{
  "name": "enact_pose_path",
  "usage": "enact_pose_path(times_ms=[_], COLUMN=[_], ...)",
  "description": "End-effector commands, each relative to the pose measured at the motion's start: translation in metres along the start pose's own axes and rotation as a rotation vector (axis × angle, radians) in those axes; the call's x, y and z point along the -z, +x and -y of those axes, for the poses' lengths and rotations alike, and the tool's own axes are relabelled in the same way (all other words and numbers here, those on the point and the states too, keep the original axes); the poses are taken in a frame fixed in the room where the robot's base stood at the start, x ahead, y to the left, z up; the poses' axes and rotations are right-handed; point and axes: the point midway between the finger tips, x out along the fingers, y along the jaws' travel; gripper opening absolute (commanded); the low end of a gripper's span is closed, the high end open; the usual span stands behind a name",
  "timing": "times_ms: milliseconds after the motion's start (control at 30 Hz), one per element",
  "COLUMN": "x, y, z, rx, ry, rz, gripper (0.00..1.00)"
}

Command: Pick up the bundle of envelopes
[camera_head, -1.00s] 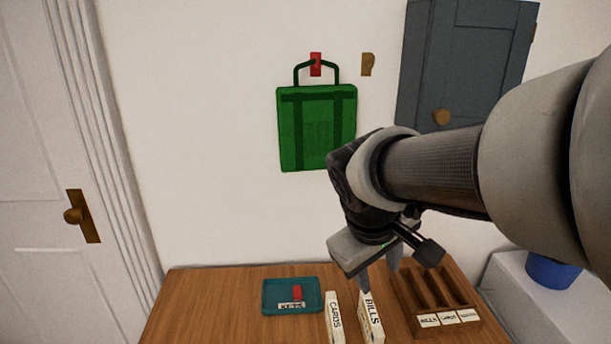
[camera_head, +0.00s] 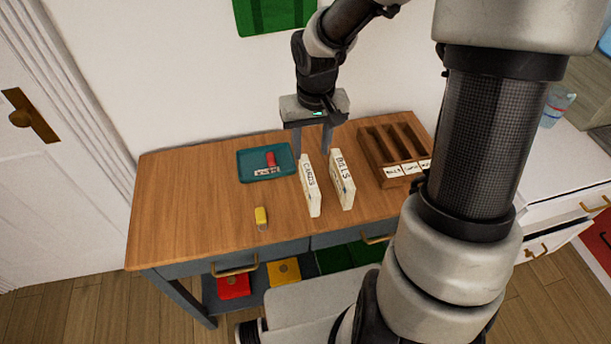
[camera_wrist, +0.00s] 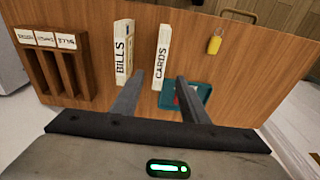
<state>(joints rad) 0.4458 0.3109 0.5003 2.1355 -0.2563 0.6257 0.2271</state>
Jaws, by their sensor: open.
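Two cream bundles of envelopes stand upright on the wooden table. One is marked CARDS (camera_head: 310,186) and the other, to its right, is marked BILLS (camera_head: 342,180). My gripper (camera_head: 313,155) is open and empty, pointing down at the back ends of the bundles. In the wrist view, the CARDS bundle (camera_wrist: 163,55) shows between the fingertips (camera_wrist: 159,77), and the BILLS bundle (camera_wrist: 124,52) lies left of the left finger. I cannot tell whether a finger touches either bundle.
A teal tray (camera_head: 243,178) with a red item stands left of the bundles. A slotted wooden sorter (camera_head: 370,148) with labels stands to the right. A yellow item (camera_head: 261,216) lies near the table's (camera_head: 190,200) front edge. The table's left part is clear.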

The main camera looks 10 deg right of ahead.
Motion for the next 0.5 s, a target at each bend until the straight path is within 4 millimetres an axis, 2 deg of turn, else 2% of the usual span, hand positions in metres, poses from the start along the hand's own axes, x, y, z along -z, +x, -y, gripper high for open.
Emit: enact_pose_path(times_ms=[33, 200, 500], x=[-0.001, -0.001, -0.001], y=[0.015, 0.048, 0.071], z=[0.001, 0.001, 0.0], rx=[0.002, 0.001, -0.001], ry=[-0.002, -0.003, -0.003], rz=[0.005, 0.003, 0.0], gripper=[0.41, 0.41, 0.41])
